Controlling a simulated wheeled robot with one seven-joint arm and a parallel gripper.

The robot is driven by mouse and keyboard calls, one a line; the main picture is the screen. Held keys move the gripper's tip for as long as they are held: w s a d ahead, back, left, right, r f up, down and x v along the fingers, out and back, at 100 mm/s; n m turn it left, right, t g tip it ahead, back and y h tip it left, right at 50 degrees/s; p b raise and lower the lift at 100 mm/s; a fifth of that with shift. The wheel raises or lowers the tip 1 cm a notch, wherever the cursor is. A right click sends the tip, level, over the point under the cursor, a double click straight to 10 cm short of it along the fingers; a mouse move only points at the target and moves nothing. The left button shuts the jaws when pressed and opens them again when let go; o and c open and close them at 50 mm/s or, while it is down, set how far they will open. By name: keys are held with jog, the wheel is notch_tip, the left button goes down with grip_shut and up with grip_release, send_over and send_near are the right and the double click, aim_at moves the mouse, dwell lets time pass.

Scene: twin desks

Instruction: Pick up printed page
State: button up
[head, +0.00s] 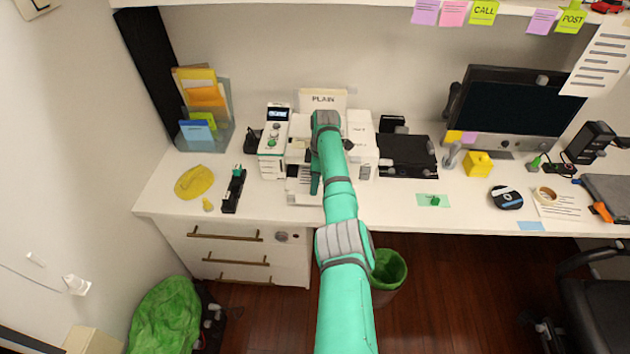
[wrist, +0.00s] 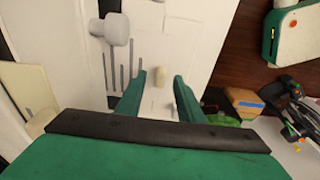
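The printer (head: 362,145) stands on the left part of the desk, partly hidden by my arm. A white sheet with dark lines, seemingly the printed page (head: 304,172), shows low at its front, left of my gripper (head: 316,184). In the wrist view similar dark lines (wrist: 122,68) lie on a white surface left of my fingers; I cannot make out the page's edges there. My gripper (wrist: 160,80) is open with its two green fingers apart. Nothing is visibly held. I cannot tell whether the fingers touch anything.
A black stapler (head: 234,190) and yellow pouch-like item (head: 194,181) lie left of the printer. A black tray (head: 408,155) is on its right. Another lined sheet (head: 562,206) lies far right. A green-lined bin (head: 388,270) stands below the desk edge.

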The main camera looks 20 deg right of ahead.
grip_shut()
